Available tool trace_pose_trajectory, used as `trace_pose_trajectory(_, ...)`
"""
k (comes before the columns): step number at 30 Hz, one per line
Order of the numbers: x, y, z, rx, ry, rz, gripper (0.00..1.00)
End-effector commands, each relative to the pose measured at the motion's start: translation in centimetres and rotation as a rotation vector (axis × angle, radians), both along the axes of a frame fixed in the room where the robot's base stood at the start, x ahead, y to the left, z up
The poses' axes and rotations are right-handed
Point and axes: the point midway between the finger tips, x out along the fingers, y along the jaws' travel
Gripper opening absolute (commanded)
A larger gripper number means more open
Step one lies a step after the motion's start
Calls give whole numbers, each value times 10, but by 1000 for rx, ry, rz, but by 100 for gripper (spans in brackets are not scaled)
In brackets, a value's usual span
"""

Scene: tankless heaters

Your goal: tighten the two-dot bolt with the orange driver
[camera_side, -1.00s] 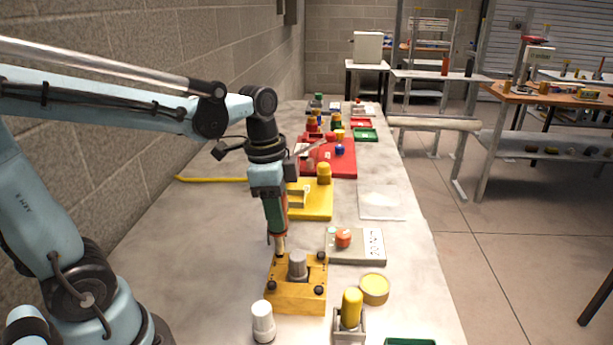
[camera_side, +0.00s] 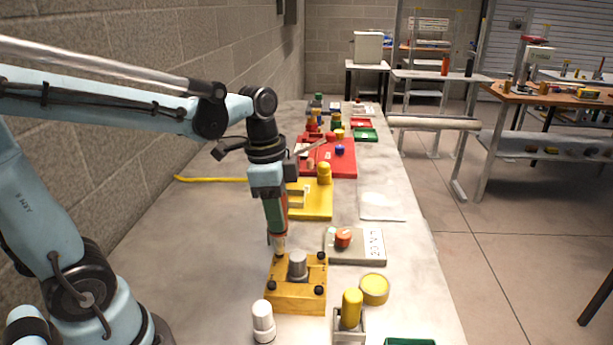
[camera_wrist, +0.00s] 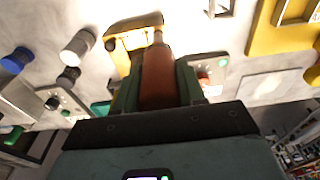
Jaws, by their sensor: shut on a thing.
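The orange driver (camera_wrist: 158,78) is upright in my gripper (camera_side: 275,208), which is shut on its handle. In the wrist view the green fingers of my gripper (camera_wrist: 160,92) flank the handle. The driver's lower end reaches the far left corner of a yellow wooden block (camera_side: 296,297). That corner's bolt is hidden under the driver, and I cannot tell whether the tip is seated. Dark bolts show at other corners, and a grey cylinder (camera_side: 297,264) stands mid-block. The dot marks are too small to read.
A grey plate with a red knob (camera_side: 343,238) lies just behind the block to the right. A white bottle (camera_side: 263,322), a yellow cylinder in a holder (camera_side: 351,308) and a round yellow tin (camera_side: 374,289) stand in front. The left of the bench is mostly clear.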

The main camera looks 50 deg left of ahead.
Motion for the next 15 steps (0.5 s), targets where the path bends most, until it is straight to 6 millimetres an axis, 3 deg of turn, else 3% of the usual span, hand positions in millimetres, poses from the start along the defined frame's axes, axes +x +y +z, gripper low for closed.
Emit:
trace_pose_trajectory(8,0,0,2,0,0,0,9)
trace_pose_trajectory(15,0,0,19,0,0,0,9)
